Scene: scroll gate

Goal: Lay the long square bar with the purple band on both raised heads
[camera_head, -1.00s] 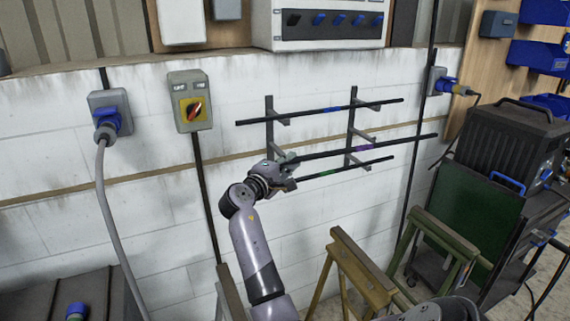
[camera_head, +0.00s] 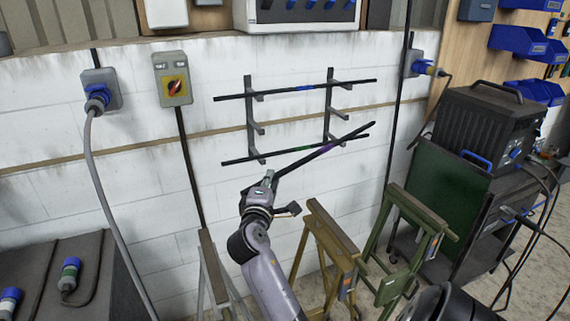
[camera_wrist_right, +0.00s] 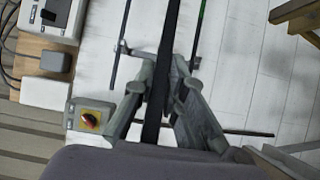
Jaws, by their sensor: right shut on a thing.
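The long dark square bar with the purple band (camera_head: 327,148) is in my right gripper (camera_head: 270,184), which is shut on it near its left end. The bar slants up to the right in front of the wall rack, off its middle arms. In the right wrist view the bar (camera_wrist_right: 159,60) runs between the two fingers. Below stand trestles with raised heads: a yellow-brown one (camera_head: 331,232), an olive-green one (camera_head: 420,210) and a greyish one (camera_head: 208,262), partly hidden by my arm. My left gripper is not in view.
The wall rack (camera_head: 328,105) holds a bar with a blue band (camera_head: 304,88) on top and one with a green band (camera_head: 306,149) on its lowest arms, close behind the held bar. A dark machine on a cart (camera_head: 488,125) stands right. A grey cable hangs left.

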